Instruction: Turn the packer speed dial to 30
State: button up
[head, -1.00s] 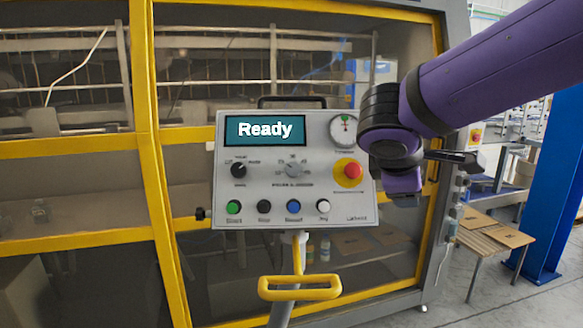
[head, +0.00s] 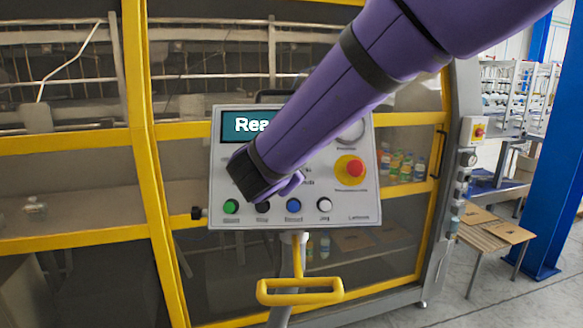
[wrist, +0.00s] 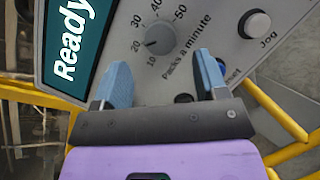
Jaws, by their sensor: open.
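The speed dial (wrist: 160,39) is a grey round knob marked "Packs a minute" in the wrist view, with numbers 10 to 50 around it. Its pointer mark appears to face about 20. My gripper (wrist: 161,60) is open, its two blue fingers apart and nothing between them. The dial lies ahead of the gap between the fingertips; I cannot tell the exact distance to the panel.
A red emergency stop (head: 349,168) is on the panel's right. A green button (head: 231,206), a blue button (head: 293,206) and a white Jog button (head: 324,205) line the bottom. A yellow handle (head: 300,297) sits below.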

jog(key=shift+x, duration=2.5)
jog(key=c, duration=0.9)
jog(key=shift+m, duration=0.4)
jog(key=m+g, duration=0.1)
jog(key=m, duration=0.3)
jog(key=shift+w+m+g+h, duration=0.1)
jog(key=shift+m+g+h, duration=0.2)
jog(key=shift+m+g, duration=0.1)
jog(key=shift+r+m+g, duration=0.1)
jog(key=shift+m+g, duration=0.6)
jog(key=shift+m, duration=1.5)
